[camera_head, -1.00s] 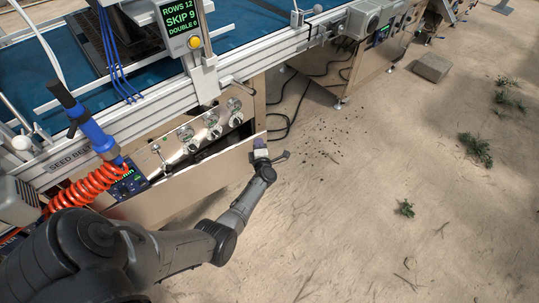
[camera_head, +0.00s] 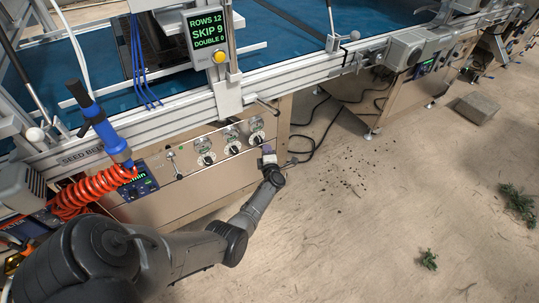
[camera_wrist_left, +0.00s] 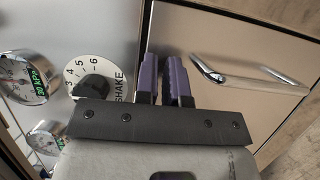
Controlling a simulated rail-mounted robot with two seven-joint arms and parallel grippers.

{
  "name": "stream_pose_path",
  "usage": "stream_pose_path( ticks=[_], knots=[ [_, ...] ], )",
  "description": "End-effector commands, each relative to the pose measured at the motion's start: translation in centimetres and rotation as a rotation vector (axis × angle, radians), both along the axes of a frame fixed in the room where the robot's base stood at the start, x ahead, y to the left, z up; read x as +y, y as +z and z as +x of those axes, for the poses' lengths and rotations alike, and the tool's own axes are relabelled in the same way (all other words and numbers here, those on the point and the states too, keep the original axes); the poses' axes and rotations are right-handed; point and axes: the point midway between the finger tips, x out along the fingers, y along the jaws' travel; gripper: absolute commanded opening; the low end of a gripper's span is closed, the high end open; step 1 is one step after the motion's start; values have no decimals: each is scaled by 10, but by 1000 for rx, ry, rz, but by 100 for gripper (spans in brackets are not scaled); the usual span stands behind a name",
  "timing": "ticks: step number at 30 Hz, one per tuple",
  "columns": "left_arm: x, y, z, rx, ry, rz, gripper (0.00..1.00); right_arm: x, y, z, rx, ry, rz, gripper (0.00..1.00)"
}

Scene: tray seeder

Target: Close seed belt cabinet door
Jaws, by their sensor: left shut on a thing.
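The seed belt cabinet door (camera_head: 190,190) is a metal panel below the row of gauges and knobs. It stands flush or nearly flush with the cabinet front in the head view. In the left wrist view the door (camera_wrist_left: 215,40) fills the right side, with a bar handle (camera_wrist_left: 262,80). My left gripper (camera_head: 268,152) is at the door's upper right corner. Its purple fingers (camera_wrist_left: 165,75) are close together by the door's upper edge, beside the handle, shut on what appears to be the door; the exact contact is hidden. My right gripper is not in view.
A gauge (camera_wrist_left: 22,77) and a black knob (camera_wrist_left: 90,88) sit close to the left fingers. A red coiled hose (camera_head: 85,195) and blue tool (camera_head: 100,125) hang at the left. Black cables lie on the floor beyond the cabinet. Open sandy floor lies right.

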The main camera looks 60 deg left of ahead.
Motion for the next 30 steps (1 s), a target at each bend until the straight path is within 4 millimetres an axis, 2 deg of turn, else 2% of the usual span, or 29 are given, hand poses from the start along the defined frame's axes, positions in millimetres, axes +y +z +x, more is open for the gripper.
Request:
stream_pose_path(
  ticks=[1, 2, 8, 11, 21, 30],
  knots=[
    [9, -1, -6, 1, 13, -1, 0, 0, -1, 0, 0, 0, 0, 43],
    [9, -1, -7, 1, 13, -1, 0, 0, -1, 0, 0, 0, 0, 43],
    [-1, -2, -6, 1, 11, -5, 0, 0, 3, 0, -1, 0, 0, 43],
    [-17, -2, -5, 1, 8, -6, 0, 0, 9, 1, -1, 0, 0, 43],
    [-95, -3, 1, 2, -6, -14, 0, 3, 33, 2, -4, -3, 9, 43],
    [-142, -3, 1, 1, -6, -10, 0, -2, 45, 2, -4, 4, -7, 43]
  ],
)
